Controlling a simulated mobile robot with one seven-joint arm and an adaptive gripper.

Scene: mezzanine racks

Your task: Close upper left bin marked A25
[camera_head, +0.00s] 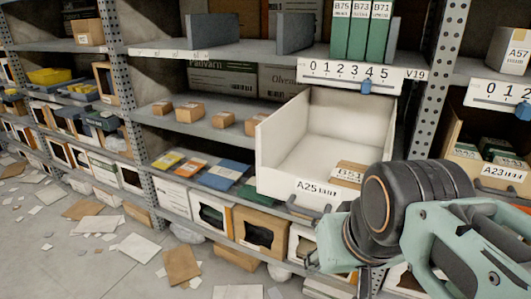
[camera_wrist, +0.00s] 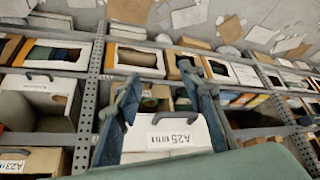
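The white bin marked A25 (camera_head: 280,150) is pulled well out of the rack, below the 0–5 scale strip. A cardboard box marked B51 (camera_head: 350,173) lies inside it. Its labelled front also shows in the wrist view (camera_wrist: 172,138), with a dark handle (camera_wrist: 174,118) on it. My gripper (camera_head: 308,235) is at the lower front of the bin, partly hidden by my wrist. In the wrist view, the two blue fingers of my gripper (camera_wrist: 160,85) are spread apart on either side of the handle. I cannot tell whether they touch the bin.
A perforated rack post (camera_head: 438,80) stands right of the bin, with bin A23 (camera_head: 500,172) beyond it. Green binders (camera_head: 360,30) stand on the shelf above. Small boxes (camera_head: 190,112) sit on the shelf at left. Papers and cardboard (camera_head: 137,247) litter the floor.

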